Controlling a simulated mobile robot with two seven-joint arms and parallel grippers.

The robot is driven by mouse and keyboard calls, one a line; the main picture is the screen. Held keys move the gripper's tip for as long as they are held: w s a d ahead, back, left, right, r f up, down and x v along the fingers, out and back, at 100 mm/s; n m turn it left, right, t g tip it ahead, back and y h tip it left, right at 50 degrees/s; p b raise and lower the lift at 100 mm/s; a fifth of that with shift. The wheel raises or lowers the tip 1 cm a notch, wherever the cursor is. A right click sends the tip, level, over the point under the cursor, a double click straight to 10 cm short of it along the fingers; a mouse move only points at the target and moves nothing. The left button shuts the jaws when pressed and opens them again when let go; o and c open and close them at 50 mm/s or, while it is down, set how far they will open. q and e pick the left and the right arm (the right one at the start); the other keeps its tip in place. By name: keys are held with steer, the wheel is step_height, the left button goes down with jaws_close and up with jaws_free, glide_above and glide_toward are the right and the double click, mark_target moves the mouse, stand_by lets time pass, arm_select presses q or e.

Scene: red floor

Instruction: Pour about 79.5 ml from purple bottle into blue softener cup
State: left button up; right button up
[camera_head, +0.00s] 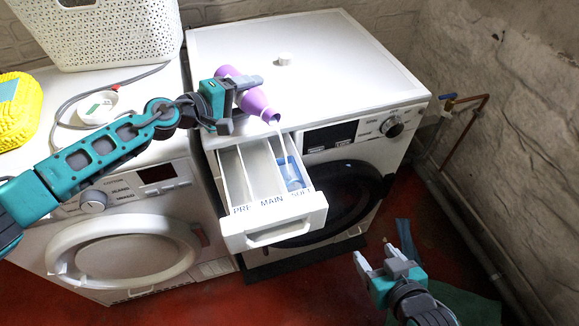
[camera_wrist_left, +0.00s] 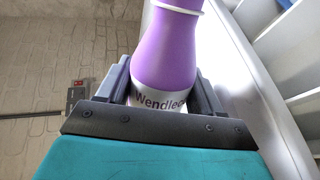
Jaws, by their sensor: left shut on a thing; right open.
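The purple bottle (camera_head: 256,103) is tipped over in the head view, its mouth pointing down and to the right above the open drawer (camera_head: 272,233). My left gripper (camera_head: 242,88) is shut around the bottle's body. In the left wrist view the bottle (camera_wrist_left: 168,50) stands between the fingers, with part of its label showing. The blue softener cup (camera_head: 291,174) sits in the drawer's right compartment, below and right of the mouth. A faint pale streak shows beneath the mouth; I cannot tell whether it is liquid. My right gripper (camera_head: 372,257) is open and empty, low at right.
A small white cap (camera_head: 285,58) lies on the right washing machine's top (camera_head: 330,55). A white basket (camera_head: 105,38), a yellow item (camera_head: 16,108) and a cable are on the left machine. A wall pipe (camera_head: 468,128) runs at right. The red floor is open in front.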

arm_select(q)
steer(key=shift+r, duration=0.2)
stand_by(0.3)
steer(key=shift+f+n+h+b, duration=0.3)
steer(key=shift+f+n+b, duration=0.15)
steer(key=shift+b, duration=0.7)
steer(key=shift+w+r+n+g+h, duration=0.1)
steer(key=shift+r+n+g+h, duration=0.35)
steer(key=shift+r, duration=0.45)
steer(key=shift+r+n+p, duration=0.3)
steer(key=shift+r, duration=0.15)
steer(key=shift+r, duration=0.1)
